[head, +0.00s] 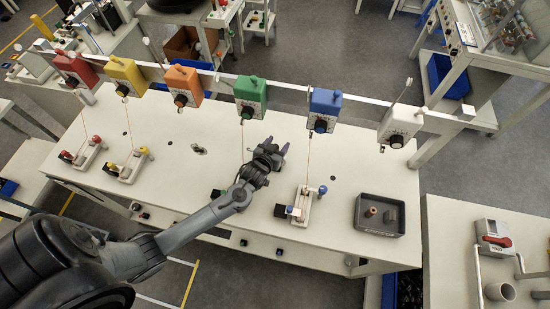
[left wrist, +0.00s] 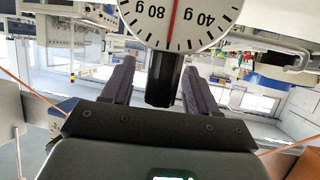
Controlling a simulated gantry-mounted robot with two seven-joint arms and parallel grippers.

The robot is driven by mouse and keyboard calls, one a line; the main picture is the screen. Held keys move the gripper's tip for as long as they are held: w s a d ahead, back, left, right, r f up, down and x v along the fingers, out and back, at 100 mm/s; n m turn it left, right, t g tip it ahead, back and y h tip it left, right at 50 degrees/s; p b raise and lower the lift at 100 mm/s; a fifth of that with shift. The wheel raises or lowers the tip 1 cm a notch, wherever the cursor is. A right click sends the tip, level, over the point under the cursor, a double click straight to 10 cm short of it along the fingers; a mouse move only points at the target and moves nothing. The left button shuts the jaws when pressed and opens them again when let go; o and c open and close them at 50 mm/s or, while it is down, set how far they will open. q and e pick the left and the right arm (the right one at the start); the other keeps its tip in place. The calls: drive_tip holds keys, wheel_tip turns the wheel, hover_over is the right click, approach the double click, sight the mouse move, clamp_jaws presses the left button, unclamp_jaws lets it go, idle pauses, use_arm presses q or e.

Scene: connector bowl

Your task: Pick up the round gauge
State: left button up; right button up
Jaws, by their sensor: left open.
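The round gauge (left wrist: 182,18) shows large at the top of the left wrist view. It has a white dial with black marks and gram figures and a red needle line; its upper part is cut off. A black stem (left wrist: 163,82) below the dial sits between the fingers of my left gripper (left wrist: 158,65). The fingers are apart, with gaps visible on both sides of the stem. In the head view my left gripper (head: 277,147) is over the middle of the white bench, near the green box; I cannot make out the gauge there. My right gripper is not in view.
Several coloured boxes, including a green one (head: 251,92) and a blue one (head: 325,106), hang along a rail behind the gripper. Thin cords run down to fixtures, one at blue-knobbed (head: 305,204) right of the arm. A dark tray (head: 361,226) holds small parts.

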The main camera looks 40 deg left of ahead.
use_arm(q)
clamp_jaws()
drive_tip(key=shift+r, duration=0.1)
idle(0.4)
